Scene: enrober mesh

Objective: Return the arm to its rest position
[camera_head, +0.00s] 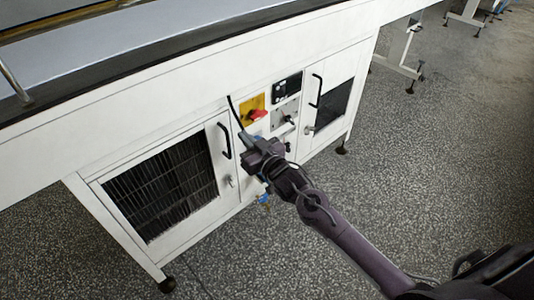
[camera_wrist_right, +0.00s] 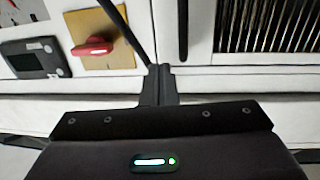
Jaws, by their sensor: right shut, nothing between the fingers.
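My right arm reaches in from the lower right of the head view. Its gripper (camera_head: 246,137) is in front of the white machine's front, just left of and below a red switch (camera_head: 257,115) on a yellow plate (camera_head: 251,103). In the right wrist view the gripper fingers (camera_wrist_right: 160,72) are together with nothing between them. They point at the white panel between the yellow plate and the dark grille. Whether the fingertips touch the panel, I cannot tell. My left gripper is not in view.
The white machine (camera_head: 90,160) has a dark grille (camera_head: 163,185), a black door handle (camera_head: 224,141) and another handle (camera_head: 317,91). A display (camera_head: 287,85) sits beside the switch. Open speckled floor (camera_head: 430,160) lies to the right. A thin black cable (camera_head: 235,112) runs near the gripper.

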